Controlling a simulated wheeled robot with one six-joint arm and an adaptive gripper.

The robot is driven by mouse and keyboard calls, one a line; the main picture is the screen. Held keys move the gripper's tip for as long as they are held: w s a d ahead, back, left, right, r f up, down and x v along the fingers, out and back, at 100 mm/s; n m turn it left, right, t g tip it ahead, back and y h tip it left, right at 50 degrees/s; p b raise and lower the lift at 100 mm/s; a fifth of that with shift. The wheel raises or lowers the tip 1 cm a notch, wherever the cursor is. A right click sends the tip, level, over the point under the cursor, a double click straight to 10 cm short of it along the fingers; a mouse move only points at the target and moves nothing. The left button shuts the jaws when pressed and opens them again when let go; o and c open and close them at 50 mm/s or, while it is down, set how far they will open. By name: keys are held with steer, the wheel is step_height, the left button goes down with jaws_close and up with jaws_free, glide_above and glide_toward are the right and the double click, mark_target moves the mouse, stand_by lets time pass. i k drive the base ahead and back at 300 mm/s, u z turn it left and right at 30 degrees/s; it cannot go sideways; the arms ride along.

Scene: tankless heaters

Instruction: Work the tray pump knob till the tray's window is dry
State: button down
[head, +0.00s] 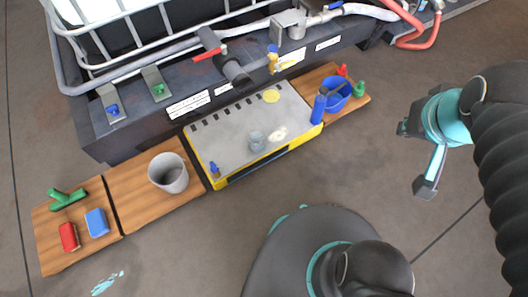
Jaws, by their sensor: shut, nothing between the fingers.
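The grey-topped tray (225,135) with yellow edges sits on the floor below the tank's base. A dark strip, likely its window (250,169), runs along its front face; I cannot tell whether it is wet or dry. A small blue knob (214,169) stands at the tray's front left corner. My gripper (426,186) is shut and empty, well right of the tray, touching nothing.
A caged tank with a red-handled valve (208,52) and a brass tap (273,62) overhangs the tray's back. Wooden boards flank the tray, holding a grey bin (168,173), a blue bucket (336,93) and small coloured items.

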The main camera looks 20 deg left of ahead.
mark_target(324, 90)
steer(key=u, duration=1)
steer(key=k, duration=0.95)
steer(key=z, duration=1.15)
